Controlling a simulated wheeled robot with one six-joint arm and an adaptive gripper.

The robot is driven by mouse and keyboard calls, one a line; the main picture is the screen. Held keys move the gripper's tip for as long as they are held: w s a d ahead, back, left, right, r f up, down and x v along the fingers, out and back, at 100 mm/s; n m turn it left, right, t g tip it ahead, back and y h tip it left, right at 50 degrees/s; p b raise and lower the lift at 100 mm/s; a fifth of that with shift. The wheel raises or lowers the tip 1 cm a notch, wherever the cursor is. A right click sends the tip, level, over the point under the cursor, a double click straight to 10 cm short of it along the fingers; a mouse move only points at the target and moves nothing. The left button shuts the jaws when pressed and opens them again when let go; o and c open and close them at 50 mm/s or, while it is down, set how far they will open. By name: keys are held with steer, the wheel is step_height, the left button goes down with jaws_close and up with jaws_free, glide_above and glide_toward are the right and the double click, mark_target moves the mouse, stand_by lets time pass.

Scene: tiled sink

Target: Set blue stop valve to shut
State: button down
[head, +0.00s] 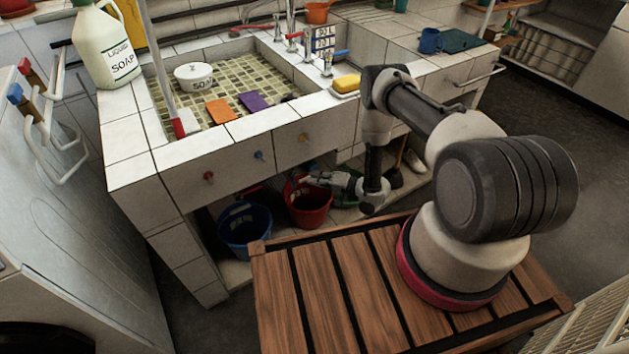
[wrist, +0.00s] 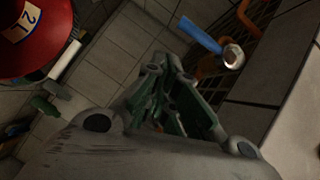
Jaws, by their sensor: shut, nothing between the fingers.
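The blue stop valve shows in the wrist view as a flat blue lever handle (wrist: 200,35). Its right end meets a round metal fitting (wrist: 233,56), and orange pipe lies behind it. In the head view I cannot clearly make this valve out under the sink. My gripper (wrist: 168,68) is shut and empty in the wrist view, with its fingers a little below and left of the lever. No contact with the lever shows. In the head view my gripper (head: 308,181) reaches into the space under the sink, in front of the red bucket.
A red bucket (head: 312,207) and a blue bucket (head: 245,230) stand under the sink. The red bucket (wrist: 32,35) also fills the wrist view's upper left. The tiled sink front (head: 190,180) is above my gripper. A slatted wooden top (head: 310,290) lies below my arm.

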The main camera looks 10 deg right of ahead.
mark_target(293, 179)
steer(key=s+d+r+m+y, duration=0.1)
steer(key=s+d+m+y, duration=0.15)
steer(key=s+d, duration=0.45)
steer(key=x, duration=1.3)
steer(key=shift+s+a+t+h, duration=0.15)
steer(key=shift+s+t+h, duration=0.15)
steer(key=shift+t+h, duration=0.1)
